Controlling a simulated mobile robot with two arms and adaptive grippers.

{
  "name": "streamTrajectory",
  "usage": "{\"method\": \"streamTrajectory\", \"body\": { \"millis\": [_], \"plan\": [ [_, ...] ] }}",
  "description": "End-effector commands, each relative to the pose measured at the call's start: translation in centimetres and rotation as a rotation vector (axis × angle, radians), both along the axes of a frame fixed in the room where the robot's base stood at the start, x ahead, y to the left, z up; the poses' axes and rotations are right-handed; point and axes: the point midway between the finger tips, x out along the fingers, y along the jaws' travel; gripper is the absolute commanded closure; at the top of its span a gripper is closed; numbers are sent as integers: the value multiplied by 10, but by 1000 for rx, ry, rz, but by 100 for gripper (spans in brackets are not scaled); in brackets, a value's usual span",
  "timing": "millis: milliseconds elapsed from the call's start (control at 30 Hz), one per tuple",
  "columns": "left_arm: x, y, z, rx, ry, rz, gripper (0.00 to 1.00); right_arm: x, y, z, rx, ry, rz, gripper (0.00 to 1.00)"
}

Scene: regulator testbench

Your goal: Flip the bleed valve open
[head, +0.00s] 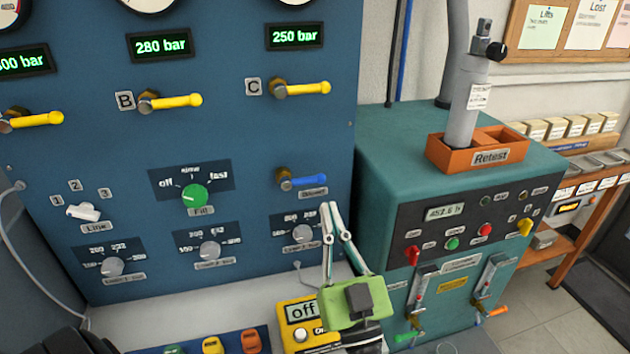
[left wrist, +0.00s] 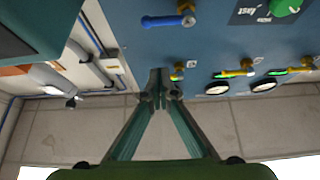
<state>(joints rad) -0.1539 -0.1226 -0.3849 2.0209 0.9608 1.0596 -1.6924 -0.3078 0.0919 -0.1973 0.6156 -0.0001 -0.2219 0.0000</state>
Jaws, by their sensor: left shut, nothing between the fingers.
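The bleed valve appears to be the blue lever (head: 303,181) on the blue panel (head: 225,120); the small label below it is hard to read. Its handle lies about level, pointing right from a brass body. The blue lever (left wrist: 166,21) also shows at the top of the left wrist view. My left gripper (head: 329,207) points up, with its fingertips together and empty. In the head view the tips appear just below and right of the blue handle, with no clear contact. The fingertips (left wrist: 160,77) also show closed in the left wrist view.
Yellow levers (head: 172,101) sit higher on the panel, below pressure displays. A green fill knob (head: 194,195) is to the left. A teal cabinet (head: 450,220) stands at the right, with an orange tray (head: 438,153) on top. A yellow meter (head: 294,313) is beside my gripper.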

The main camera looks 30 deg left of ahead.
Motion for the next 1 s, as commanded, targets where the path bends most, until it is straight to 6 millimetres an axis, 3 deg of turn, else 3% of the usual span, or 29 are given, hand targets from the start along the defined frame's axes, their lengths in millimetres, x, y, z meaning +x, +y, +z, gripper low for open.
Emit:
{"method": "streamTrajectory", "body": {
  "millis": [167,567,600,700,1000],
  "plan": [
    [9,11,11,3,-3,1,100,0,0,4,0,0,-1,60],
    [56,67,55,4,-6,3,100,11,20,13,24,-17,-3,60],
    [57,66,41,2,0,0,100,11,19,0,24,-17,-3,60],
    [57,67,30,2,-1,0,100,11,19,-15,23,-18,-2,60],
    [60,70,13,2,-1,0,100,10,11,-42,13,-14,0,60]
  ]
}}
